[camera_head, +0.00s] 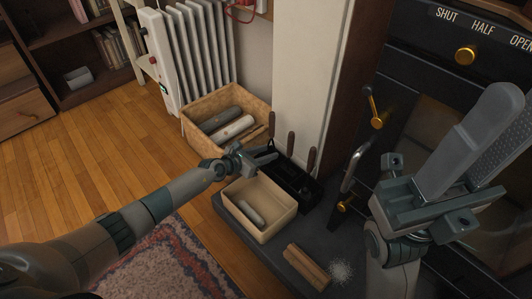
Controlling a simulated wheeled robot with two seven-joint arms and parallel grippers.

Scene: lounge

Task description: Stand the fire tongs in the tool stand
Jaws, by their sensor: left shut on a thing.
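The black tool stand (299,192) is on the dark hearth slab, partly behind the cream bin. Brown handles (291,145) stand up in it. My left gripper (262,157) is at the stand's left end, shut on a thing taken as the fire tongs. The tongs cannot be made out clearly. Another upright brown handle (271,125) shows just behind the fingertips; I cannot tell whether it belongs to the held thing or the stand. My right gripper (485,145) is raised in front of the stove, its fingers apart and empty.
The cream bin (279,228) in front of the stand holds a grey roll. A wooden box (194,103) with logs stands by the radiator (186,45). Split wood (307,266) and white powder (341,271) lie on the slab (330,222). The stove (435,70) is at right.

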